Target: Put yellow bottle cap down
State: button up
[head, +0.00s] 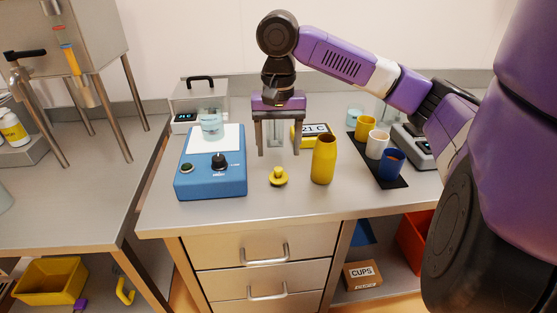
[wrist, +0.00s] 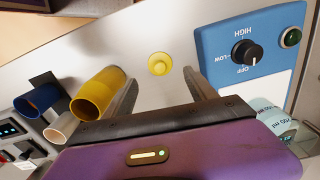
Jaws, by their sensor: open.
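The yellow bottle cap (head: 278,176) lies on the steel bench top, between the blue device and the yellow bottle. It also shows in the wrist view (wrist: 159,64), apart from both fingers. My gripper (head: 278,152) is open and empty above and behind the cap, fingers pointing down. In the wrist view my gripper (wrist: 160,85) has its two fingers spread wide on either side of the cap's line. The yellow bottle (head: 323,160) stands upright, without a cap, right of the cap. Its open mouth shows in the wrist view (wrist: 113,76).
A blue device (head: 212,182) with a knob stands left, with a clear beaker (head: 212,124) on its white plate. A black mat (head: 391,181) holds yellow, white and blue cups at right. A yellow-framed display (head: 315,130) stands behind. The bench front is clear.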

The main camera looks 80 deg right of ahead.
aim_at(278, 168)
notch_tip(278, 168, up, 5)
dwell(0.3)
